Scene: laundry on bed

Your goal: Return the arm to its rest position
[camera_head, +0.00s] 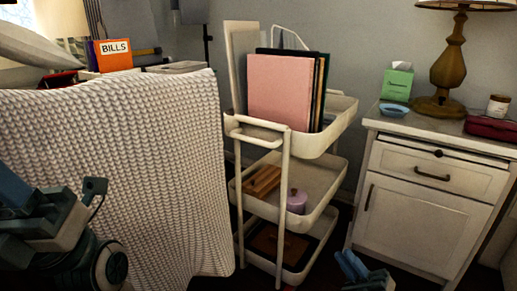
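My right gripper (362,268) shows only as its blue finger ends at the bottom edge, below and in front of the cart and the white nightstand. The rest of it is cut off by the frame, and nothing is visibly held. I cannot tell how far apart its fingers are. My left arm shows at the lower left, in front of the knitted blanket. Its blue-grey parts are dark and partly cut off by the frame, so its finger state cannot be told.
A white knitted blanket (130,150) hangs at left. A three-tier cart (330,140) holds folders (280,92) above and a lilac jar (297,201) in the middle. A white nightstand (420,215) stands right, with a lamp (449,65) and tissue box (397,83) on top.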

